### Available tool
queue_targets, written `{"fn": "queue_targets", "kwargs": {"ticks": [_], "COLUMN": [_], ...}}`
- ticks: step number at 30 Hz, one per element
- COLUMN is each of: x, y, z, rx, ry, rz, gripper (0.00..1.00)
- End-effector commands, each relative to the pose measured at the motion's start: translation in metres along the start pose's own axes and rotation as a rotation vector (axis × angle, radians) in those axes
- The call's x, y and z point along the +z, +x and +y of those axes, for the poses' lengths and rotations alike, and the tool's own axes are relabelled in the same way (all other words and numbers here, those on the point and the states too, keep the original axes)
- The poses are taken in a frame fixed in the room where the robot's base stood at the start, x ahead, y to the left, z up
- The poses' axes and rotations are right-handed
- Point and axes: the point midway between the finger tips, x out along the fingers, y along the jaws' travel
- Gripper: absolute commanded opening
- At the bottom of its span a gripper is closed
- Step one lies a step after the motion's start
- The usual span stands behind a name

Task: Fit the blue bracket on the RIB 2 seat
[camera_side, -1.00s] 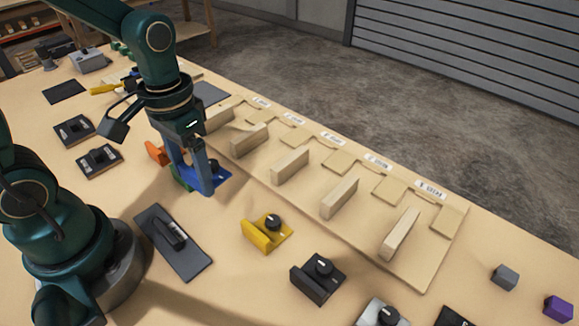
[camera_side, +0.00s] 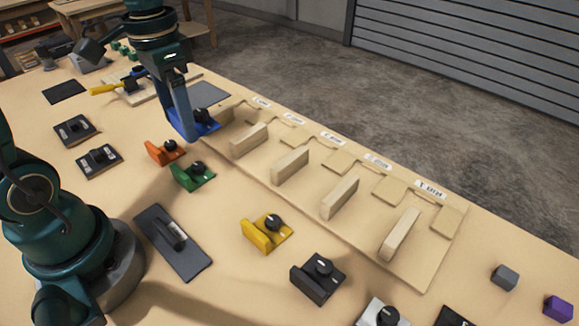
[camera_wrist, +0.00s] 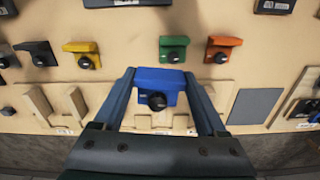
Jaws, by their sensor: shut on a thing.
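The blue bracket (camera_side: 207,124) with its black knob is held in my gripper (camera_side: 188,132), raised above the table near the far-left end of the rib board (camera_side: 372,252). In the wrist view the blue bracket (camera_wrist: 160,76) sits between the two fingertips, knob toward the board side. The board carries a row of upright wooden ribs, including one (camera_side: 249,140) just right of the bracket. White labels (camera_side: 294,118) line its back edge, too small to read surely, so I cannot tell which seat is RIB 2. The bracket and gripper partly hide the far-left rib.
Orange (camera_side: 165,152), green (camera_side: 193,175), yellow (camera_side: 267,232) and black (camera_side: 318,277) brackets stand on the table in front of the board. A dark plate with a handle (camera_side: 172,242) lies near my base. A grey pad (camera_side: 206,94) lies beyond the bracket.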

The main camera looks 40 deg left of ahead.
Motion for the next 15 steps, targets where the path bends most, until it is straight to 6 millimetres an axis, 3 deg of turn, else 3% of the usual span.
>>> {"fn": "queue_targets", "kwargs": {"ticks": [6,15], "x": [-0.033,-0.035], "y": [-0.024,-0.038], "z": [0.021,0.025], "rx": [-0.001,0.004], "ry": [-0.002,-0.099], "rz": [0.007,-0.01], "gripper": [0.12,0.12]}}
